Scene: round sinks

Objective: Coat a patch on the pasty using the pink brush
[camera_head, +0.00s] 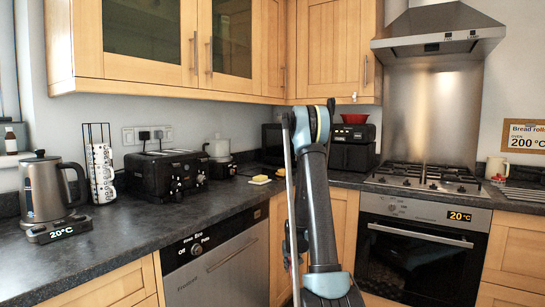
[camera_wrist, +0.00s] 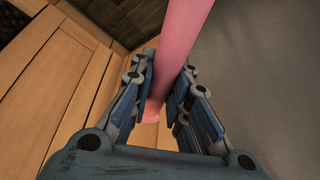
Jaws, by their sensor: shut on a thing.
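The pink brush (camera_wrist: 181,38) shows in the wrist view as a smooth pink shaft running from the top edge down between the fingers. Its lower end is rounded and its bristles are not in sight. My gripper (camera_wrist: 166,70) is shut on the pink shaft, with blue finger pads on either side. In the head view my arm rises in the middle, and the gripper and brush cannot be made out. I cannot clearly identify the pasty. Small yellowish items (camera_head: 260,179) lie on the counter left of my arm, too small to tell.
The dark counter (camera_head: 120,235) has free room at the front left. A kettle (camera_head: 46,190), a mug rack (camera_head: 101,170) and a black toaster (camera_head: 166,172) stand along it. A black appliance (camera_head: 352,150) with a red bowl (camera_head: 355,118) stands behind my arm, left of the hob (camera_head: 428,178).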

